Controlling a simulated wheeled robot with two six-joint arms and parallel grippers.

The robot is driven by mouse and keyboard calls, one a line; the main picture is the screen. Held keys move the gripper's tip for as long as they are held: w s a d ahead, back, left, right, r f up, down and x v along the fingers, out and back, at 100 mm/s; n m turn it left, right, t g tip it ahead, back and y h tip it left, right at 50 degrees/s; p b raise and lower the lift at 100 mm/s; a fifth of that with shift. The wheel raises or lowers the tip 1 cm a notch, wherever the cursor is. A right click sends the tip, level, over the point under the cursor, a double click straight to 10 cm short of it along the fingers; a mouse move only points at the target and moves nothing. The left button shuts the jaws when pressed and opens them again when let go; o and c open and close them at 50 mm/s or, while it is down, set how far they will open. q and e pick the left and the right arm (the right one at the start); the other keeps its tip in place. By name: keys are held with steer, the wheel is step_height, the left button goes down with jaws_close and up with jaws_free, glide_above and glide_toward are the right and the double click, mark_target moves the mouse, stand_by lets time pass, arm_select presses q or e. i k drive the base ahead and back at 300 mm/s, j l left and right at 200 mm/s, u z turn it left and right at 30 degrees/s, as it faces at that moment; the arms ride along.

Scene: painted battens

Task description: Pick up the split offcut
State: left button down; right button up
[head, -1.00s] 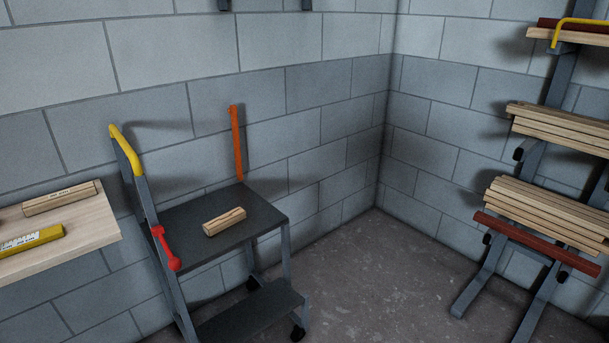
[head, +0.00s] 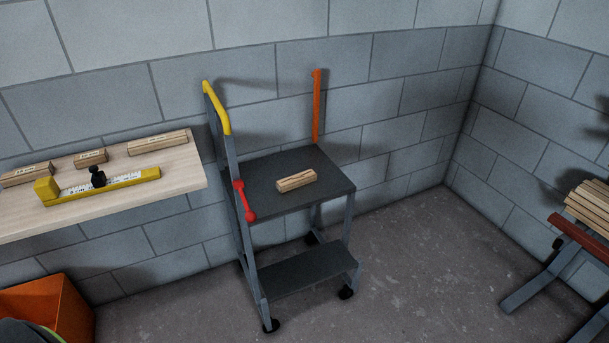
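A short pale wooden offcut (head: 297,180) lies on the dark top platform (head: 262,205) of a grey step stool. Dark lines run along its length and look like splits. It lies flat, near the middle of the platform, with nothing touching it but the platform. Neither of my grippers shows in the head view.
A shelf (head: 185,180) at left holds several wooden blocks and a yellow measuring stop (head: 100,186). An orange bin (head: 62,305) stands below. A timber rack (head: 590,205) is right. Floor between is clear.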

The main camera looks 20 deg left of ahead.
mark_target(289, 183)
steer(key=i+l+u, duration=0.15)
steer(key=i, duration=0.35)
steer(key=i+l+u, duration=0.2)
steer(key=i, duration=0.3)
